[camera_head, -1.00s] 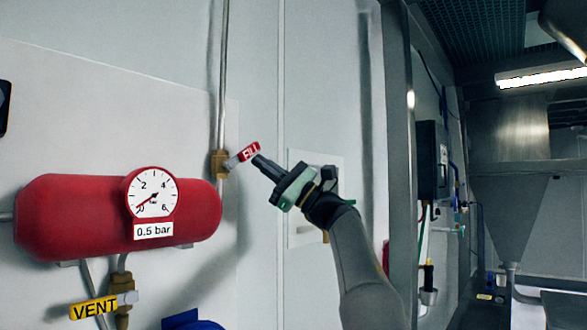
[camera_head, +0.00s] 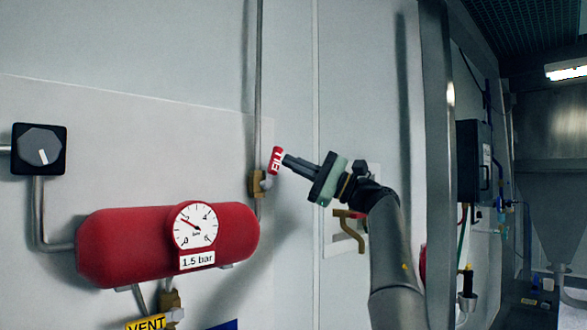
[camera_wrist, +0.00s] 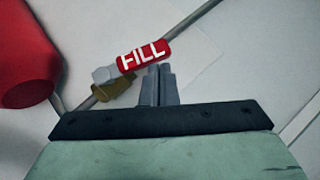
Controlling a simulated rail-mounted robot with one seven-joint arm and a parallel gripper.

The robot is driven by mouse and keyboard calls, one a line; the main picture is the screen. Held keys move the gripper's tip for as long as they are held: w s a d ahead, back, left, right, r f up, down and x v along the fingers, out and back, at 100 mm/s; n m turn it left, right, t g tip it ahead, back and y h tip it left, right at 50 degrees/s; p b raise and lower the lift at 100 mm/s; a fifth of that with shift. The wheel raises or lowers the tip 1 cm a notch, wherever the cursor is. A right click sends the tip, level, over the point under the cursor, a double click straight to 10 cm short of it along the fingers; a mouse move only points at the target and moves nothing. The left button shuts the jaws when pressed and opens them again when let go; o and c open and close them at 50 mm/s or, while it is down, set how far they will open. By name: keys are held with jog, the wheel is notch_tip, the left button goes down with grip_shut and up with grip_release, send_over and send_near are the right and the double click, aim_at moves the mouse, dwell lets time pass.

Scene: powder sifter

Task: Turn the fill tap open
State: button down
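The fill tap has a red handle marked FILL (camera_head: 277,160) on a brass valve body (camera_head: 257,184) in the vertical pipe. The handle stands steeply up, leaning slightly right. In the wrist view the handle (camera_wrist: 143,55) lies just beyond my fingertips. My gripper (camera_head: 287,160) is right of the handle, with its tips at or against the handle's side. Its two fingers (camera_wrist: 157,72) are together, with nothing seen between them. The red tank (camera_head: 130,245) carries a gauge (camera_head: 195,226) whose label reads 1.5 bar.
A yellow VENT handle (camera_head: 147,323) is below the tank, cut by the lower edge. A black dial box (camera_head: 39,148) is on the wall at left. A bent brass-coloured pipe (camera_head: 350,232) is under my gripper. The wall above the tank is clear.

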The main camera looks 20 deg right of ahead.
jog(key=shift+s+a+r, duration=0.35)
jog(key=shift+a+r, duration=0.4)
jog(key=shift+r, duration=0.05)
jog(key=shift+r, duration=0.1)
dwell(0.3)
jog(key=s+d+p, duration=0.1)
jog(key=d+p, duration=0.4)
jog(key=d, duration=0.8)
